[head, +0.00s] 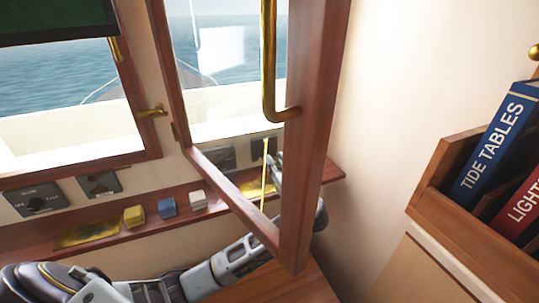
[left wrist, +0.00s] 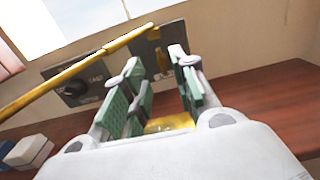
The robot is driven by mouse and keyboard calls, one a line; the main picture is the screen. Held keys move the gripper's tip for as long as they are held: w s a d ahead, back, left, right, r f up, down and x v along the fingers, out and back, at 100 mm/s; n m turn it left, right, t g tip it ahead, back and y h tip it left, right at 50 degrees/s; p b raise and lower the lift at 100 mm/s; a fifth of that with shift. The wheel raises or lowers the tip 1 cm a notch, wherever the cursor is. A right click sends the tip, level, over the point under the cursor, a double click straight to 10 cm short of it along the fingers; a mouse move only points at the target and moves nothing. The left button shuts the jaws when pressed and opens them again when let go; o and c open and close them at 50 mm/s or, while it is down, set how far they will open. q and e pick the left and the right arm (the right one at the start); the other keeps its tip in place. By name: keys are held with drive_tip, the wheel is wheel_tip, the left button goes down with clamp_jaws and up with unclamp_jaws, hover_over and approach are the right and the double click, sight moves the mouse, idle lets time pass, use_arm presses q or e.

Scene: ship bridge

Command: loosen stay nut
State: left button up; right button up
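A brass window stay (head: 264,176) shows as a thin rod behind the pane of the open, wood-framed window (head: 304,120). In the left wrist view the stay (left wrist: 75,71) slants from the left edge up to a thicker end just beyond my fingertips. I cannot clearly make out a separate stay nut. My left gripper (head: 273,158) is partly hidden by the window frame. In the left wrist view, its green-padded fingers (left wrist: 156,60) are apart with nothing clearly held between them. The stay's end is above and beyond the gap. My right gripper is not in view.
A wooden shelf (head: 95,246) runs below the windows, with yellow (head: 133,216), blue (head: 167,207) and white (head: 198,200) blocks. A switch panel (head: 37,198) is on the wall. A bookcase (head: 470,235) with blue and red books stands at the right.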

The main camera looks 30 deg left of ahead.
use_arm(q)
drive_tip(key=shift+x, duration=3.2)
clamp_jaws()
